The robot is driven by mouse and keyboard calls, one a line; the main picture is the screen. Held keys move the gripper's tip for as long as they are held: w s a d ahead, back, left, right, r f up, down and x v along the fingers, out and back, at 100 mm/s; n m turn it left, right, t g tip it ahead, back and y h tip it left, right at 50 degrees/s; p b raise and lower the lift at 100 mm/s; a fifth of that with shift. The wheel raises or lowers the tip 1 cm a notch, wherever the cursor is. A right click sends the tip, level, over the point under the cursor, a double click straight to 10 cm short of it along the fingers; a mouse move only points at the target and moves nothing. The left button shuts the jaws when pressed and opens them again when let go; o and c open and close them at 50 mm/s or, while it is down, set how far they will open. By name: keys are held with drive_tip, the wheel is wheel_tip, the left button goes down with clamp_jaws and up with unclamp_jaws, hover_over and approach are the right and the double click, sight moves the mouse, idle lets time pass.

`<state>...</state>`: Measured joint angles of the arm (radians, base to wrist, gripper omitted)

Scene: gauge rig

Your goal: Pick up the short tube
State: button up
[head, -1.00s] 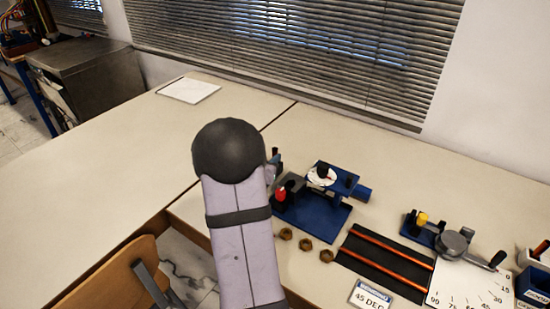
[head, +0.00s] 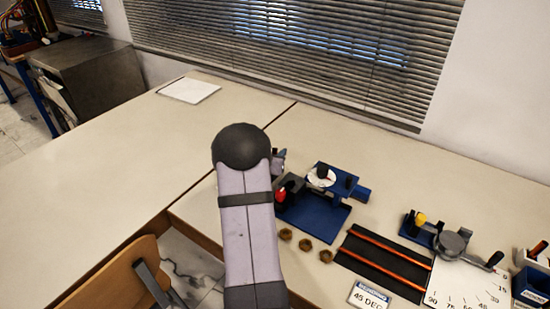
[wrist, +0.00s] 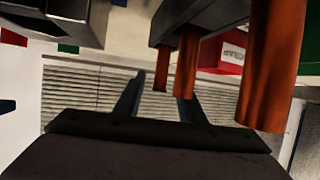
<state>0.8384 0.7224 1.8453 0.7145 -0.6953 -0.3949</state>
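Copper tubes show at the upper right of the wrist view, against a dark grey block: a thin one (wrist: 163,68), a second beside it (wrist: 187,66), and a large near one (wrist: 268,70). I cannot tell which is the short tube. My gripper (wrist: 160,84) has its two dark fingers apart with nothing visibly held. The thin tube lines up with the gap between the fingers; its distance is unclear. In the head view, my own arm hides the gripper. Two copper tubes (head: 385,262) there lie on a black mat, similar in length.
A blue fixture (head: 315,215) with a white dial stands right of my arm, with several brown nuts (head: 305,244) in front. A bending tool (head: 452,243) and angle plate (head: 465,285) are at the right, near a "45 DEG" card (head: 370,298). The left table is mostly clear.

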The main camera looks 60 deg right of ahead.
drive_tip(key=shift+d+f, duration=0.15)
drive_tip(key=shift+d, duration=0.1)
clamp_jaws()
drive_tip(key=shift+w, duration=0.1)
